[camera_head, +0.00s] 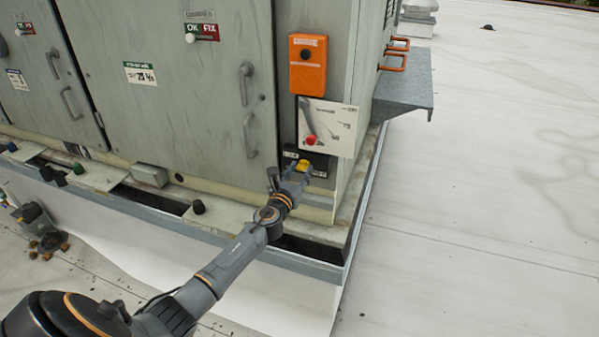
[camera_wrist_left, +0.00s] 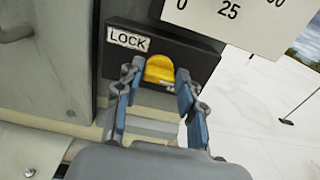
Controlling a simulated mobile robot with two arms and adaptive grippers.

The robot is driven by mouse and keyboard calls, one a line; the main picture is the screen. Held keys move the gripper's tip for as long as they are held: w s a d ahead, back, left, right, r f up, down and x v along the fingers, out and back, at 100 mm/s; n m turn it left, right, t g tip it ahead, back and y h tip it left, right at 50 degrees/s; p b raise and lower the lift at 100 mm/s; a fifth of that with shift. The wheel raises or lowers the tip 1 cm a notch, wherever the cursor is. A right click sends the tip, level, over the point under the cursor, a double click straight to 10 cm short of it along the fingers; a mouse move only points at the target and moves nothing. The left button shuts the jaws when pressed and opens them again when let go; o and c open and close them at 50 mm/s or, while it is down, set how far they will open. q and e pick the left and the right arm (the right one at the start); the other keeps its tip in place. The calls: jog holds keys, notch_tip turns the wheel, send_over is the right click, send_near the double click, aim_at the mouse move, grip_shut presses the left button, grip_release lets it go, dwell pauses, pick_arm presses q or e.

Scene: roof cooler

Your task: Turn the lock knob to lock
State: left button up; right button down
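The yellow lock knob (camera_wrist_left: 159,69) sits on a black plate (camera_wrist_left: 190,56) low on the cabinet's corner. A white "LOCK" label (camera_wrist_left: 128,39) is on the plate to the knob's upper left. The knob (camera_head: 303,165) also shows small in the head view, at my left gripper's tips. My left gripper (camera_head: 297,172) is open, with its blue-padded fingers (camera_wrist_left: 159,72) on either side of the knob. Narrow gaps seem to show beside the knob; contact is hard to judge. The knob's lower part and the plate's lower edge are partly hidden. My right gripper is out of view.
Above the plate are a white dial panel with a red knob (camera_head: 310,140) and an orange box (camera_head: 308,64). Grey cabinet doors with handles (camera_head: 247,84) are to the left. A grey ledge (camera_head: 405,84) juts out at right. Open pale roof (camera_head: 480,200) lies beyond.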

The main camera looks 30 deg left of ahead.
pick_arm(q)
jog(key=c, duration=0.5)
jog(key=shift+n, duration=0.6)
jog(key=n+b, duration=0.1)
jog(key=n, duration=0.2)
jog(key=n+b, duration=0.1)
jog(key=n, duration=0.2)
jog(key=shift+a+f+n, duration=0.15)
jog(key=shift+n, duration=0.25)
jog(key=n, duration=0.5)
jog(key=shift+f+b, duration=0.1)
jog(key=shift+b, duration=0.25)
jog(key=shift+a+n, duration=0.1)
jog(key=shift+n, duration=2.4)
